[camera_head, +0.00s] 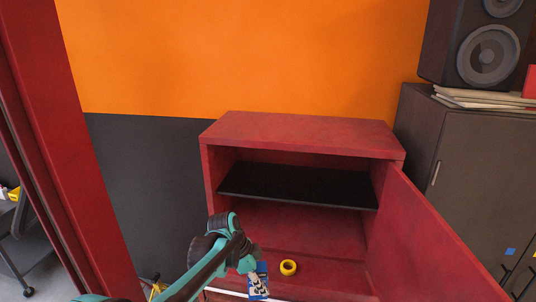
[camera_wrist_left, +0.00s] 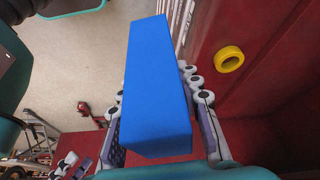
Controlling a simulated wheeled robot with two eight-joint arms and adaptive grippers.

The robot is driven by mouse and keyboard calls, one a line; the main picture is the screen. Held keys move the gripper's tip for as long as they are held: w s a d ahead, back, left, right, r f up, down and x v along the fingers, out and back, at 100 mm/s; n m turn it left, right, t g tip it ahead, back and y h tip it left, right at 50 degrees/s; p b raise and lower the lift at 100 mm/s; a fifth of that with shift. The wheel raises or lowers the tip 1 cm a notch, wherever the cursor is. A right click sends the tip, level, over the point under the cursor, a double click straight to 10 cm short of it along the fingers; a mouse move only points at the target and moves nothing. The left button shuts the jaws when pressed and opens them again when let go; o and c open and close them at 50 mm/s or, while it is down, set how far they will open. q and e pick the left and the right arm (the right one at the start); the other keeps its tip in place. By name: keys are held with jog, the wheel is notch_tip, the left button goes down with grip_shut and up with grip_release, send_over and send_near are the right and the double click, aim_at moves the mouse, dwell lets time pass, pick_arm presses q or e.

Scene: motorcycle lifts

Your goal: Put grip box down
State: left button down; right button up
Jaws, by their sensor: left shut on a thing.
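The grip box is a blue block (camera_wrist_left: 158,85) held in my left gripper (camera_wrist_left: 158,125), which is shut on it with a finger along each side. In the head view my left gripper (camera_head: 256,283) reaches in from the lower left, and a small blue part of the box (camera_head: 252,291) shows between its fingers. The gripper is at the front of an open red cabinet (camera_head: 300,133), low near its bottom compartment. I cannot tell whether the box touches anything beneath. My right gripper does not show clearly in either view.
A yellow tape roll (camera_head: 288,267) lies on the cabinet's bottom, just right of my left gripper. A black shelf (camera_head: 300,186) spans the cabinet above. The red door (camera_head: 425,240) stands open on the right. A red post (camera_head: 70,160) rises at left.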

pick_arm(q)
jog(key=s+a+f+n+t+y+b, duration=0.1)
jog(key=s+a+f+n+b, duration=0.2)
jog(key=a+f+n+b, duration=0.2)
jog(key=s+a+f+n+t+y+b, duration=0.1)
jog(key=a+f+n+b, duration=0.4)
jog(key=f, duration=0.7)
jog(key=s+a+f+n+t+y+b, duration=0.2)
jog(key=s+a+f+n+b, duration=0.3)
jog(key=f, duration=0.3)
jog(key=shift+s+a+f+n, duration=0.2)
jog(key=shift+s+a+n, duration=0.4)
jog(key=shift+n, duration=0.3)
jog(key=shift+d, duration=0.1)
